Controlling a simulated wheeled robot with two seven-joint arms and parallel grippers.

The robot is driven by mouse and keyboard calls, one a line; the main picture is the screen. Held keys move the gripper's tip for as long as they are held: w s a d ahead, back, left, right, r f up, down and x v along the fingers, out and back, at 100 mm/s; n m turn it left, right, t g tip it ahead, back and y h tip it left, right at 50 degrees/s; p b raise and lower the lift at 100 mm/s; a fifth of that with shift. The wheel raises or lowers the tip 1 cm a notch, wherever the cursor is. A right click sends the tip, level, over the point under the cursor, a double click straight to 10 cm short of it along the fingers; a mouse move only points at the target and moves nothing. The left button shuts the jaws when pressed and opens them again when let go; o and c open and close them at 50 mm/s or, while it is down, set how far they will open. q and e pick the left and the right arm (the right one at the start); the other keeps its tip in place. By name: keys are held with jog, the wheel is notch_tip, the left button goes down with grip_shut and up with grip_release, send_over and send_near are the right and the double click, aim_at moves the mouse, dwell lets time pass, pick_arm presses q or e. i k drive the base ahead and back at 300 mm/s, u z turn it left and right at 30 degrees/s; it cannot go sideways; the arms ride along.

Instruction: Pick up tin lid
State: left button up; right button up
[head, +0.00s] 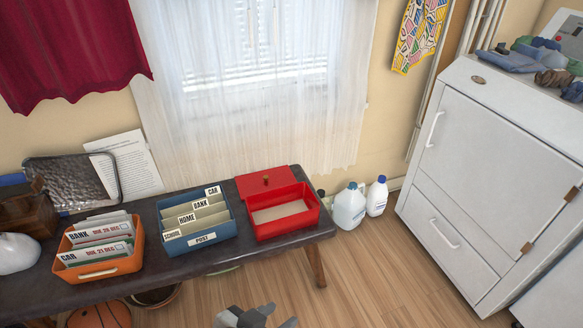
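The red tin (297,224) stands open at the right end of the dark bench, with a pale bare floor inside. My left gripper (278,316) is at the bottom edge of the head view, partly cut off. Its two fingertips show apart with nothing between them. It is in front of the bench, well away from the lid. My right gripper is not in view.
On the bench (160,274), a blue file box (206,240) stands left of the tin, and an orange letter box (102,268) farther left. A dark tray (75,177) leans behind. Jugs (349,208) stand right of the bench by the wall. Floor before the white cabinet (480,170) is clear.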

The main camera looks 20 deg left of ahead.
aim_at(250, 183)
jog(key=u, duration=0.45)
jog(key=i, duration=1)
jog(key=u, duration=1.4)
jog(key=i, duration=0.25)
